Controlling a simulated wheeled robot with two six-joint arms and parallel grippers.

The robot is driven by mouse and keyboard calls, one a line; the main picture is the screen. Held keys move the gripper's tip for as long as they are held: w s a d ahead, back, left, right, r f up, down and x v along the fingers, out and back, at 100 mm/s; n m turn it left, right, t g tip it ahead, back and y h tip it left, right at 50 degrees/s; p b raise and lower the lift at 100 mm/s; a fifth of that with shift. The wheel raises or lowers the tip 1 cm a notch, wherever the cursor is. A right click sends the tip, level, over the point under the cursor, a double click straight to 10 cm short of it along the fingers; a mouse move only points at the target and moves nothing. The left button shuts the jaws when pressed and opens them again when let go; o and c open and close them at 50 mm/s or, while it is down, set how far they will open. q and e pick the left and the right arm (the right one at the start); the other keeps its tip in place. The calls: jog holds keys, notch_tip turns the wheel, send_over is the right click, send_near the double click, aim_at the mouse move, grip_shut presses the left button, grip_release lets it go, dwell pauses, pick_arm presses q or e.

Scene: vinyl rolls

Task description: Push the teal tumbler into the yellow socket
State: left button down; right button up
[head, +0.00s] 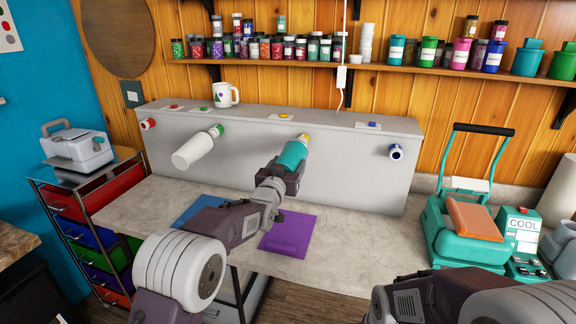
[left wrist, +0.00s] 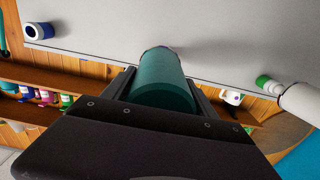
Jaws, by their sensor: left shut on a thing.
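The teal tumbler (head: 293,154) is held sideways in my left gripper (head: 284,173), its far end at the yellow socket (head: 304,138) on the grey panel. In the left wrist view the tumbler (left wrist: 163,82) lies between the two fingers (left wrist: 162,90), pointing at the panel. The tumbler hides most of the socket, so I cannot tell how deep it sits. My right arm shows at the lower right of the head view, but its fingertips are out of the picture.
A white tumbler (head: 197,149) sticks out of the green socket (head: 217,130). The red socket (head: 148,124) and blue socket (head: 396,152) are empty. A mug (head: 225,95) stands on the panel. Blue and purple mats (head: 288,236) lie below; a teal press (head: 467,215) stands right.

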pick_arm(q)
jog(key=shift+w+d, duration=0.1)
jog(key=shift+w, duration=0.1)
jog(key=shift+r, duration=0.15)
dwell(1.0)
jog(key=shift+c, duration=1.2)
grip_release()
jog(key=shift+o, duration=0.3)
jog(key=shift+w+f, duration=0.15)
jog(key=shift+f, duration=0.05)
jog(key=shift+o, duration=0.9)
